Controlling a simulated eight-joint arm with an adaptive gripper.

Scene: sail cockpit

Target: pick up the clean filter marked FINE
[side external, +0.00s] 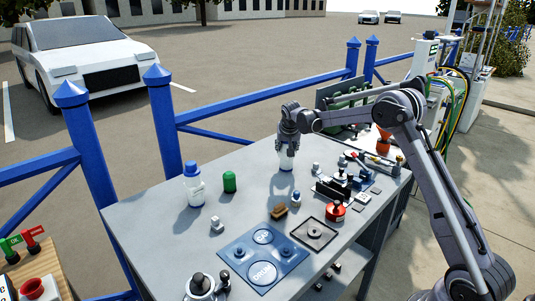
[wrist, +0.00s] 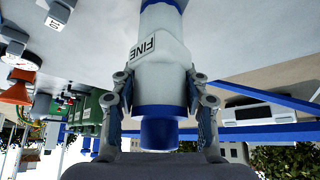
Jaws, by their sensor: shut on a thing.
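The filter marked FINE (wrist: 160,80) is a white cylinder with a blue end and a blue band. Its FINE label reads upside down in the wrist view. My gripper (wrist: 161,92) is shut on it, one finger on each side of the white body. In the side view my gripper (side external: 287,130) points down over the table with the white filter (side external: 286,160) below it, upright. I cannot tell whether its base touches the table. A second white bottle-shaped filter with a blue cap (side external: 193,187) stands at the left of the table; its marking is unreadable here.
Clutter crowds the right end. A blue fence (side external: 270,93) runs behind.

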